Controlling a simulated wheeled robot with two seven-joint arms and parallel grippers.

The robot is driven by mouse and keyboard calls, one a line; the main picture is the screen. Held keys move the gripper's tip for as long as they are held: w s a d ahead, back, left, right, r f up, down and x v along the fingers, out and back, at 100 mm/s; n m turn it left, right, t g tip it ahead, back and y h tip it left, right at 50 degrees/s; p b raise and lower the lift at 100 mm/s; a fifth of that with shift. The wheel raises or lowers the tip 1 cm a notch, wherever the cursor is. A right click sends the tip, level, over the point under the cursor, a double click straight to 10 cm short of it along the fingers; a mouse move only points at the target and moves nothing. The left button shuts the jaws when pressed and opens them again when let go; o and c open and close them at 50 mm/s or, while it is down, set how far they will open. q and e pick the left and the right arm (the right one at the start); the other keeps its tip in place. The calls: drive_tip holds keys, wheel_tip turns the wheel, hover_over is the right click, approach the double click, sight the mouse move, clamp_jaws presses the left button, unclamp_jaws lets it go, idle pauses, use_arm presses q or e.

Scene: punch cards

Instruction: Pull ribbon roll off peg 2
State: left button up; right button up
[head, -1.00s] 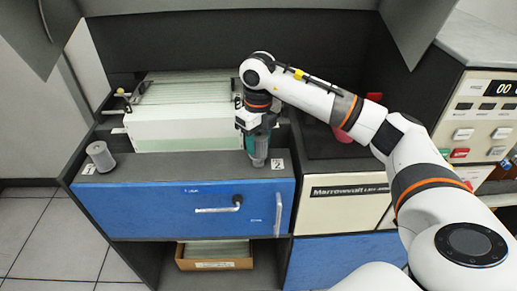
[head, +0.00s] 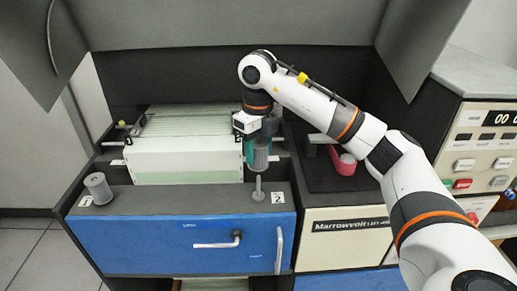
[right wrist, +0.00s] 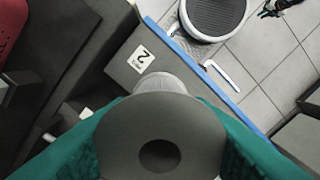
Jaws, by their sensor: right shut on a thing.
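My right gripper (head: 258,146) is shut on a grey ribbon roll (head: 261,160). It holds the roll above the light-grey peg 2 (head: 258,187), whose stem and round base show below the roll. I cannot tell whether the peg's tip is still inside the roll. In the right wrist view the roll's flat dark face (right wrist: 118,138) with its central hole sits between the green fingers, and no peg shows in the hole. A round light part (right wrist: 162,84) shows beyond the roll. The number 2 label (head: 278,197) is beside the peg. My left gripper is not in view.
Another grey roll (head: 98,188) stands at the shelf's left end by label 1. A white card box (head: 185,160) is behind the shelf. A blue drawer front (head: 165,235) is below. A pink object (head: 343,163) lies at right.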

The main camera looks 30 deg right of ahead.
drive_tip(key=shift+r+p, duration=2.45)
drive_tip(key=shift+r, duration=0.35)
